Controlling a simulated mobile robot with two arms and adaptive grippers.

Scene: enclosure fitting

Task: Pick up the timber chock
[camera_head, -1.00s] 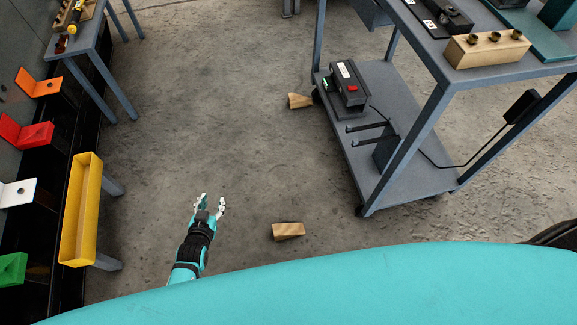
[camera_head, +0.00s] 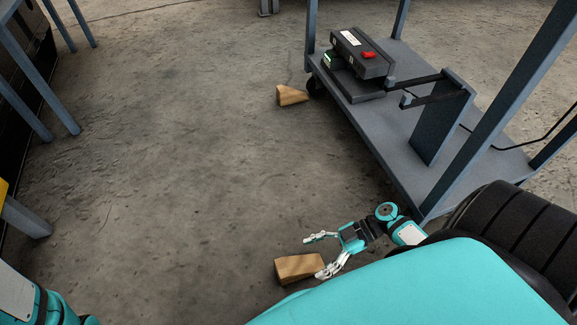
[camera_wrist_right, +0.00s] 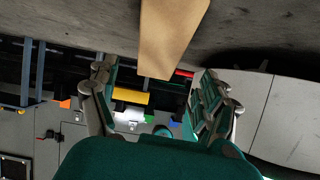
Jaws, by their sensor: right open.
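A wooden timber chock (camera_head: 298,268) lies on the concrete floor at the bottom middle of the head view. My right gripper (camera_head: 315,256) is open at the chock's right end, and one fingertip overlaps that end in the picture. In the right wrist view the chock (camera_wrist_right: 170,38) comes down from the top, with its near end in the gap between the spread fingers of the right gripper (camera_wrist_right: 155,82). I cannot tell whether a finger touches it. My left arm shows at the lower left of the head view, its gripper out of frame.
A second wooden chock (camera_head: 291,95) lies beside a wheel of the grey cart (camera_head: 400,135). Open floor lies left of the cart. Table legs stand at the far left.

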